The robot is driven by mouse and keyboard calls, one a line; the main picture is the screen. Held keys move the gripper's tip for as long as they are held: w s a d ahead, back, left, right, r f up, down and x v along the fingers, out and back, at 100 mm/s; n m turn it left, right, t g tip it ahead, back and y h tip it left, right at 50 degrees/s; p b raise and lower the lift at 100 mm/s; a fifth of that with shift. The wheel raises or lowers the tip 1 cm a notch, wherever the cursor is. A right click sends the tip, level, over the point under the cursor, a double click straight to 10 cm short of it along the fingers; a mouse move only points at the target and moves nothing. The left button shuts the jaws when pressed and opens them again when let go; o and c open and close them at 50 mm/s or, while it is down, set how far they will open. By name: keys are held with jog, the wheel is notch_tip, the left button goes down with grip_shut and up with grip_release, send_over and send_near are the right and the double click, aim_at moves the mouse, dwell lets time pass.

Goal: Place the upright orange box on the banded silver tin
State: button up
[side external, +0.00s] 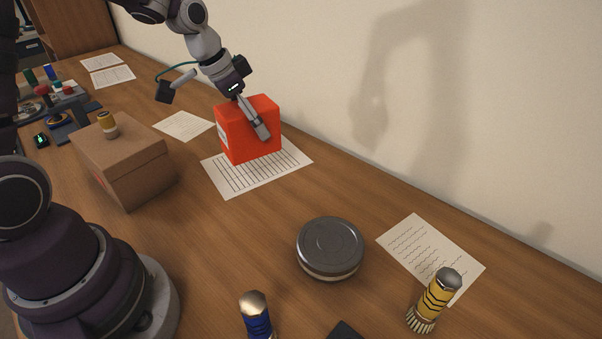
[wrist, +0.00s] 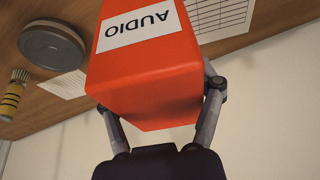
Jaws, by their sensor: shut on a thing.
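The orange box (side external: 236,137) is upright over a lined paper sheet at the back of the table in the side view. In the wrist view the orange box (wrist: 150,80) fills the middle and shows a white label reading "AUDIO". My gripper (side external: 264,134) is shut on the box, with one finger on each side in the wrist view (wrist: 157,100). I cannot tell whether the box touches the paper. The round silver tin (side external: 330,246) with a pale band stands apart, nearer and to the right. It shows at upper left in the wrist view (wrist: 52,46). Its top is bare.
A cardboard box (side external: 125,165) with a small tan-topped item (side external: 107,124) stands left of the orange box. A yellow banded brush (side external: 434,300) and a blue cylinder (side external: 256,316) stand near the tin. The wood between orange box and tin is clear.

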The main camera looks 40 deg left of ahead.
jog(key=d+m+h, duration=0.1)
jog(key=d+m, duration=0.2)
jog(key=d, duration=0.6)
jog(key=m+g+h, duration=0.1)
jog(key=m, duration=0.2)
send_over(351, 240)
jog(key=s+a, duration=0.2)
jog(key=shift+w+d+f, duration=0.15)
jog(key=shift+d+f, duration=0.1)
jog(key=shift+f, duration=0.2)
notch_tip(351, 240, down, 6)
jog(key=shift+r, duration=0.2)
jog(key=o, duration=1.2)
jog(key=shift+f, duration=0.1)
jog(key=shift+o, duration=0.2)
